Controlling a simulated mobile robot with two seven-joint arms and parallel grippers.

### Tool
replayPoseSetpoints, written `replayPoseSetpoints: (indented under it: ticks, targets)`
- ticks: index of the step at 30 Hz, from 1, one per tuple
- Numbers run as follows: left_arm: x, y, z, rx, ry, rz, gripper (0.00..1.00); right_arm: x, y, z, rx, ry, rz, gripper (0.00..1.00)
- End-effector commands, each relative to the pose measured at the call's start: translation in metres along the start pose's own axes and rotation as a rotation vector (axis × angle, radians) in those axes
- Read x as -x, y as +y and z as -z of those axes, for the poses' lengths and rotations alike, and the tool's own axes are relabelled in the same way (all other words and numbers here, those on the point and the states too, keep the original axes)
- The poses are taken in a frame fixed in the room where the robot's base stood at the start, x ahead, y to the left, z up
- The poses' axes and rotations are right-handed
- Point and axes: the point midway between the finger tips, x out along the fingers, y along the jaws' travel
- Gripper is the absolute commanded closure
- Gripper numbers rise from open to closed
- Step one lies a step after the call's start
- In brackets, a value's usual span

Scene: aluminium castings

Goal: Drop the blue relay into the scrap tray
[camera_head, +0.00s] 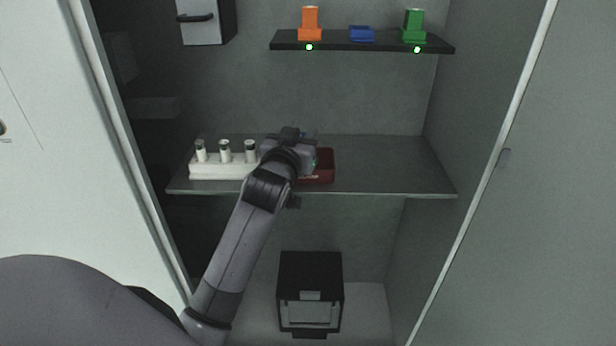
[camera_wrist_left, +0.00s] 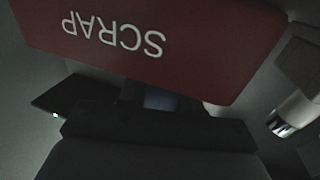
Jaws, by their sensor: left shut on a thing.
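My left gripper (camera_head: 298,140) is over the middle shelf, at the dark red scrap tray (camera_head: 326,166), and partly covers it in the head view. In the left wrist view the tray (camera_wrist_left: 220,70) shows large, its front wall lettered SCRAP upside down. My left gripper (camera_wrist_left: 160,112) is shut on the blue relay (camera_wrist_left: 160,101), mostly hidden between the dark fingers. Whether the relay touches the tray cannot be told. On the upper rail the blue socket (camera_head: 361,34) has no relay standing in it and no green light. My right gripper is not in view.
A white rack (camera_head: 215,170) with several capped vials stands close left of the tray. Orange (camera_head: 310,22) and green (camera_head: 413,22) relays stand on the black rail (camera_head: 385,44) above. The middle shelf (camera_head: 390,170) is clear right of the tray. A black box (camera_head: 311,270) sits below.

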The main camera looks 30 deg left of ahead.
Motion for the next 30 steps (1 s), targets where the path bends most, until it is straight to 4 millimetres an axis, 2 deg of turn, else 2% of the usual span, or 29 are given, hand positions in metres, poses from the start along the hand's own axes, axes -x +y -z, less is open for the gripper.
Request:
replayPoseSetpoints:
  ticks: [1, 4, 14, 15, 18, 30]
  targets:
    - [0.0, 0.0, -0.0095, -0.001, 0.002, 0.0, 0.96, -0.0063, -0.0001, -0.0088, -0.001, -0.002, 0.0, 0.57]
    - [0.0, -0.0001, -0.0146, -0.001, 0.002, 0.0, 0.96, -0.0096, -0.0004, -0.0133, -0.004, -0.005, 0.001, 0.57]
    - [0.0001, -0.0001, -0.0151, -0.001, 0.001, 0.0, 0.96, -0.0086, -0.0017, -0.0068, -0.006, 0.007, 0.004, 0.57]
    - [0.0001, -0.0001, -0.0152, 0.0, 0.001, 0.0, 0.64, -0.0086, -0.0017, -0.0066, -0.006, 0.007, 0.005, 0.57]
    - [0.0001, -0.0001, -0.0152, 0.0, 0.001, 0.0, 0.37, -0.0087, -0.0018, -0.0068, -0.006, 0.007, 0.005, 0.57]
    - [0.0064, 0.0002, -0.016, 0.001, 0.0, 0.0, 0.37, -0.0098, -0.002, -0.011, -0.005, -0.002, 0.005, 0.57]
